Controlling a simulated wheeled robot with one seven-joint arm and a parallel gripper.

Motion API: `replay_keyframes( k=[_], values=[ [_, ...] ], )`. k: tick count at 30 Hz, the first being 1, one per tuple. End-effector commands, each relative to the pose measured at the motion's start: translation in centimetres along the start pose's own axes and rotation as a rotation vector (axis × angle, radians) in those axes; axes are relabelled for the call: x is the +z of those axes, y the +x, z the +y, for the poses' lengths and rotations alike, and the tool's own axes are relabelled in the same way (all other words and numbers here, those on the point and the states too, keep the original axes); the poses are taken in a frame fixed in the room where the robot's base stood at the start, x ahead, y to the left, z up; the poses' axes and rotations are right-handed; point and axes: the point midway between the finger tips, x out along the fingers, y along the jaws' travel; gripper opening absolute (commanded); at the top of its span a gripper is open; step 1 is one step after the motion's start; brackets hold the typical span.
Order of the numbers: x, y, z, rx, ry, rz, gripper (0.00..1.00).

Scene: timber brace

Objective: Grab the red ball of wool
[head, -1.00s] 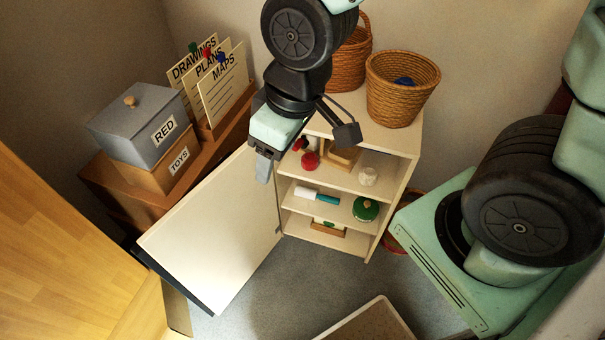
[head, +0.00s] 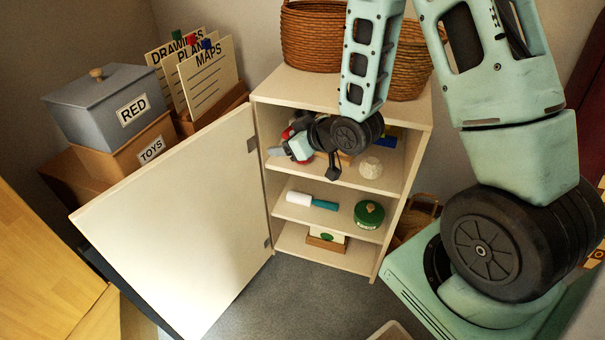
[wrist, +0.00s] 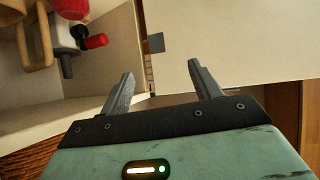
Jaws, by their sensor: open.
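The red ball of wool (wrist: 70,8) shows at the upper left edge of the wrist view, partly cut off by the frame. In the head view it is mostly hidden behind my gripper (head: 305,161), at the upper shelf of the open cabinet. My gripper is open and empty. In the wrist view its fingers (wrist: 160,72) point at the cabinet's side edge and door hinge, with the ball off to the left and apart from them.
A wooden frame-like item (wrist: 36,52) and a dark item with a red end (wrist: 94,42) stand close to the ball. A pale ball (head: 370,168) sits on the same shelf. The open door (head: 185,215) stands left; the cabinet top (head: 285,88) is above my gripper.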

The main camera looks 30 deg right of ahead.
Motion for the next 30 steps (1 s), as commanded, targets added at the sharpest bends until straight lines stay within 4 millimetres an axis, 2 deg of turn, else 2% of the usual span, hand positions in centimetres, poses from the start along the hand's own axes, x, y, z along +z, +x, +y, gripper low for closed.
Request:
replay_keyframes(
  k=[1,7,12,15,18,22,30],
  values=[
    [3.5,1.7,1.3,0.021,0.016,0.038,0.63],
    [10.3,3.5,5.9,0.092,0.058,0.240,0.63],
    [15.5,3.4,8.9,0.158,0.093,0.401,0.63],
    [17.6,2.8,10.1,0.189,0.110,0.474,0.63],
    [18.7,2.2,10.8,0.211,0.120,0.523,0.63],
    [19.1,1.8,11.2,0.221,0.123,0.551,0.63],
    [18.6,3.3,11.4,0.215,0.115,0.547,0.63]
  ],
)
